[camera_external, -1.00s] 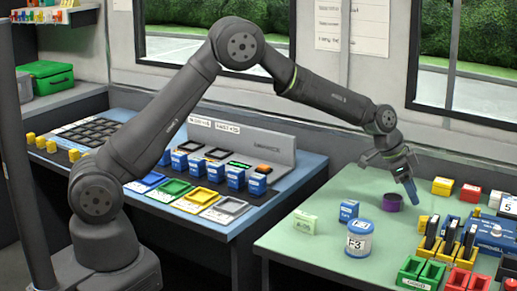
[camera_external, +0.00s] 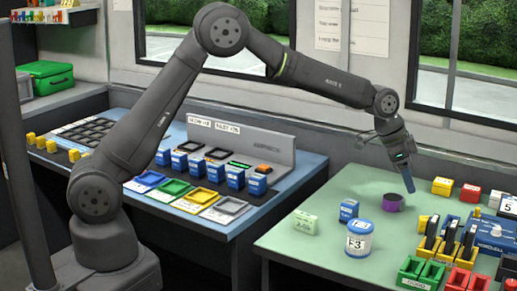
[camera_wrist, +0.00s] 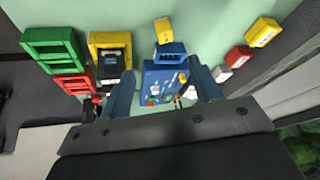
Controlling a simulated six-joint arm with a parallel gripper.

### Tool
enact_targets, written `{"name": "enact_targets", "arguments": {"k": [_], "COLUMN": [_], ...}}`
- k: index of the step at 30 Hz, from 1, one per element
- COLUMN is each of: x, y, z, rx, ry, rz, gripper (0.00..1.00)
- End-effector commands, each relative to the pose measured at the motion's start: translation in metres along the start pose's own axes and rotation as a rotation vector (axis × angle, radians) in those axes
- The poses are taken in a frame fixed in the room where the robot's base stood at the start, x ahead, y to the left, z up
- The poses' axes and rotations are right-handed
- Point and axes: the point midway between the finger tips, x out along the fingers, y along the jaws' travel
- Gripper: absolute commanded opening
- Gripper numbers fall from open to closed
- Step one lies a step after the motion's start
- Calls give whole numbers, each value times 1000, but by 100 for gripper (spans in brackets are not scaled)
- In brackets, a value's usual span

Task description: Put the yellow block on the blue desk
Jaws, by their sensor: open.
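A yellow block (camera_external: 442,187) sits on the green table, next to a red block. It also shows at the upper right of the wrist view (camera_wrist: 263,32). The blue desk (camera_external: 290,177) stands to the left, behind my arm, with rows of blue boxes and coloured trays on it. My gripper (camera_external: 408,186) is open and empty above the green table, just left of the yellow block and near the purple ring. In the wrist view, its two fingers (camera_wrist: 163,88) stand apart over a blue device.
On the green table (camera_external: 300,252) are a purple ring (camera_external: 393,202), a blue block (camera_external: 349,209), a white-blue jar (camera_external: 359,240) and a pale green block (camera_external: 305,222). A red block (camera_external: 470,193), a blue device (camera_external: 487,235) and green trays (camera_external: 421,272) crowd the right. Small yellow blocks (camera_external: 51,146) line the blue desk's left.

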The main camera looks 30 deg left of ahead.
Motion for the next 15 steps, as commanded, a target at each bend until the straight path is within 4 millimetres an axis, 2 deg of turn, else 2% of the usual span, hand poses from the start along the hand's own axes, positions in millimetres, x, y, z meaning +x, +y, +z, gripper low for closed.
{"name": "enact_targets", "arguments": {"k": [3, 6, 8, 15], "x": [-15, -14, -7, 42], "y": [7, 7, 7, 3], "z": [-3, -2, -2, 0], "rx": [-1, -7, -8, -8], "ry": [-28, -40, -42, -41], "rz": [-48, -68, -70, -69], "gripper": [58, 58, 58, 58]}}
